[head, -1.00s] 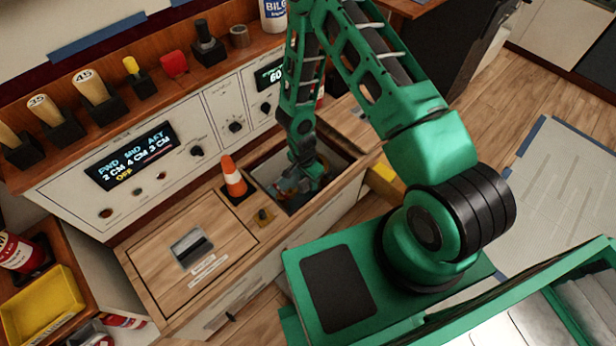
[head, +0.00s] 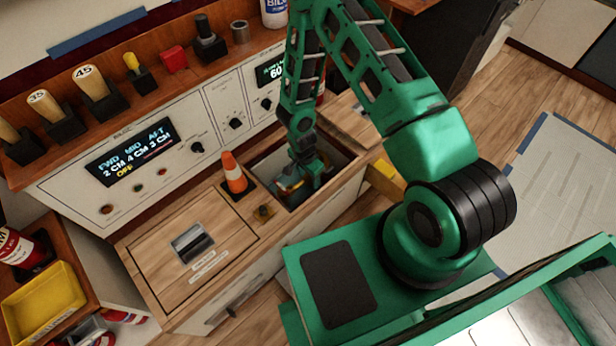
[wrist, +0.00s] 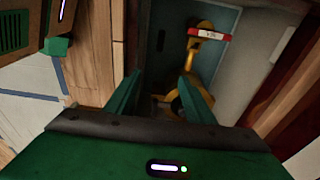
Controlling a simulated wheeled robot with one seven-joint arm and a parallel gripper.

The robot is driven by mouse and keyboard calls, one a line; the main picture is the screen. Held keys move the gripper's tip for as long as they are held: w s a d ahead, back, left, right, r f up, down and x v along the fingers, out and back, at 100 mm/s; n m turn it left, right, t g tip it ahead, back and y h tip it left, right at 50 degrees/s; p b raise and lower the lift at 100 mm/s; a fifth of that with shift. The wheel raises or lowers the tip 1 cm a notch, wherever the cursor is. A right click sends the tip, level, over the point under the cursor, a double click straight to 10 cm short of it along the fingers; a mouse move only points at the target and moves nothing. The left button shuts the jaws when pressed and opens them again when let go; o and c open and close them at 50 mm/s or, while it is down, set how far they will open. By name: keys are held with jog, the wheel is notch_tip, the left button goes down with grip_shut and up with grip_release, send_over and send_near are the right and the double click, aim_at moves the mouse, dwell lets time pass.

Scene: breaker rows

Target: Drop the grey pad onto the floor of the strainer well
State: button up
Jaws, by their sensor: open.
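The strainer well (head: 331,150) is an open, dark rectangular recess in the wooden bench top. It also shows in the wrist view, with a blue-grey inner surface (wrist: 222,20). My gripper (head: 291,184) reaches down into the well. In the wrist view its two green fingers stand apart, and my gripper (wrist: 158,84) is open with nothing clearly held. A yellow fitting (wrist: 196,102) with a red and white label (wrist: 208,34) is in the well, beyond and beside the right finger. I cannot make out the grey pad in either view; the low part of the well is dark and partly hidden by my gripper.
A wooden hatch with a metal latch (head: 192,243) lies to the left. The control panel (head: 178,146) rises behind. A yellow block (head: 385,177) is to the right.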

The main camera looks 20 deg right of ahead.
notch_tip(320, 180, up, 11)
jog(key=a, duration=0.1)
jog(key=shift+s+f, duration=0.2)
dwell(1.1)
